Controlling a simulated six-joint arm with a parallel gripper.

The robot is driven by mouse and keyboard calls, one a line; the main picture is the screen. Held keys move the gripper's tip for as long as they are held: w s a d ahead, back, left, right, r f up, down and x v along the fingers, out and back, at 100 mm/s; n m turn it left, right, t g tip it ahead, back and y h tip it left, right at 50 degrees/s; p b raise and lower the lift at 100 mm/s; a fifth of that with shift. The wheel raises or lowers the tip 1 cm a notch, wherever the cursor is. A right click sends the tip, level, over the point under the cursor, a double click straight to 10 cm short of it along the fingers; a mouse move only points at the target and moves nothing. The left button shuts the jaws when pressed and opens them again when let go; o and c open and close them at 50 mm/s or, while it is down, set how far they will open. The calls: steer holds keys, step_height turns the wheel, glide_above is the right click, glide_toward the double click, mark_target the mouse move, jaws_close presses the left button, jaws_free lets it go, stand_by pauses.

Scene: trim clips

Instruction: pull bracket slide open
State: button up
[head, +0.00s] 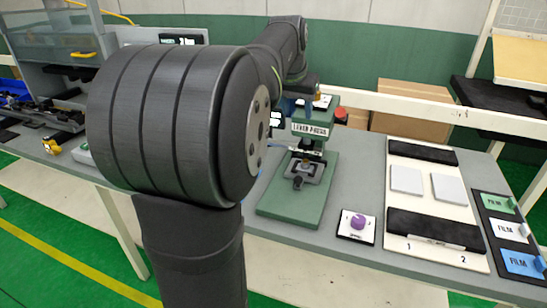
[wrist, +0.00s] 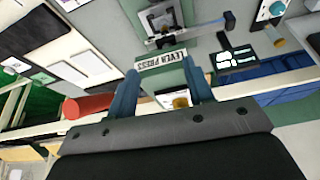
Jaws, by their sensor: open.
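No part is legibly marked as the bracket slide, so I cannot tell for certain which it is. A grey unit with a clear front (head: 50,45) and a yellow handle (head: 82,54) stands at the far left. My gripper shows in the wrist view (wrist: 159,68), its two blue fingers apart with nothing held between them. It is above the green lever press (head: 292,205), whose label (wrist: 162,62) appears near the fingertips. In the head view my arm hides most of the gripper and part of the bench between the press and the grey unit.
Right of the press are a purple knob (head: 358,221), a white board with two pale plates (head: 407,180), and film cards (head: 521,262). Dark parts and a small yellow item (head: 51,146) lie at left.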

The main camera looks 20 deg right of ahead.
mark_target(298, 178)
steer(key=w+d+f+m, duration=0.1)
steer(key=f, duration=0.7)
steer(key=w+d+f+m, duration=0.1)
steer(key=f, duration=0.8)
steer(key=w+d+f+m+g, duration=0.1)
steer(key=f, duration=0.7)
steer(key=shift+w+d+f+m+h, duration=0.1)
steer(key=shift+d+f+m+h, duration=0.2)
steer(key=shift+f+h, duration=0.1)
steer(key=shift+c, duration=0.5)
